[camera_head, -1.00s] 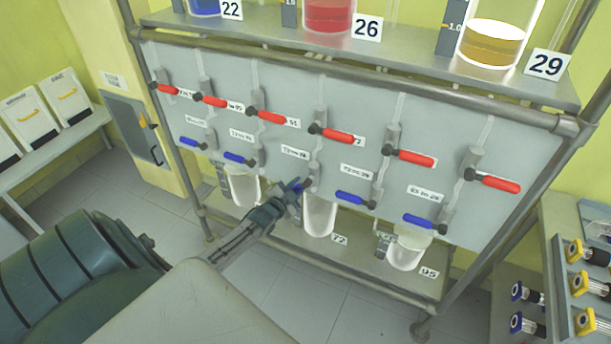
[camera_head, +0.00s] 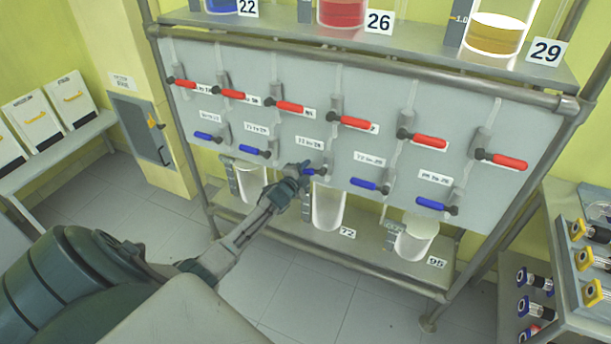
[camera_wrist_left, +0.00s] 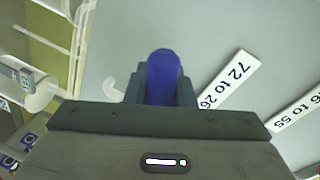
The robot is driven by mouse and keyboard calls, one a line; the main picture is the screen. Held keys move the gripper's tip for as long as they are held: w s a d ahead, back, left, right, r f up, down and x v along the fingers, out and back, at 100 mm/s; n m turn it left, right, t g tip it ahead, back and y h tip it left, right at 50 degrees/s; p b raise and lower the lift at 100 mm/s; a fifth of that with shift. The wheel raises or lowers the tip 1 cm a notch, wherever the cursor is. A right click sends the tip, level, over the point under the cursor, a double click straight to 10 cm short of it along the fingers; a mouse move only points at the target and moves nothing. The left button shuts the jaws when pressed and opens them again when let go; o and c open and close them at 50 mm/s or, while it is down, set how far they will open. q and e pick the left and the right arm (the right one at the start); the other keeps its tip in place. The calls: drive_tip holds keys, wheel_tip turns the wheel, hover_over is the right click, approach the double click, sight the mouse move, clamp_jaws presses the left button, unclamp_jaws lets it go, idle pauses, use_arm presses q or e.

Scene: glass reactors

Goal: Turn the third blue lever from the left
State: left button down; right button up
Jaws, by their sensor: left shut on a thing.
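A row of blue levers runs along the lower part of the grey panel (camera_head: 380,110). The third blue lever from the left (camera_head: 313,171) lies roughly level, its pivot end at the right. My left gripper (camera_head: 297,174) is at this lever and shut on it, hiding most of its handle. In the left wrist view the blue lever (camera_wrist_left: 163,78) stands between the two dark fingers, beside the label "72 to 26" (camera_wrist_left: 227,80). The other blue levers, such as the second (camera_head: 254,152) and fourth (camera_head: 369,185), lie free. My right gripper is out of view.
A row of red levers (camera_head: 352,122) runs above the blue ones. Liquid-filled containers (camera_head: 342,12) stand on the top shelf. A rack with coloured-ended cylinders (camera_head: 570,270) is at the right.

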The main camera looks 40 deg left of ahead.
use_arm(q)
drive_tip(key=shift+s+a+r+m+y+b, duration=0.1)
drive_tip(key=shift+a+r+m+y+b, duration=0.1)
drive_tip(key=shift+r+m, duration=0.5)
drive_tip(key=shift+a+r+m+y+b, duration=0.15)
drive_tip(key=shift+r+m, duration=0.25)
drive_tip(key=shift+m, duration=0.5)
drive_tip(key=shift+r+m, duration=0.2)
drive_tip(key=shift+m, duration=0.1)
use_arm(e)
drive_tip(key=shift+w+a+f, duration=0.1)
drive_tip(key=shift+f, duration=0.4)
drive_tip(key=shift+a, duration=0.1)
use_arm(q)
drive_tip(key=c, duration=1.2)
unclamp_jaws()
drive_tip(key=shift+c, duration=0.2)
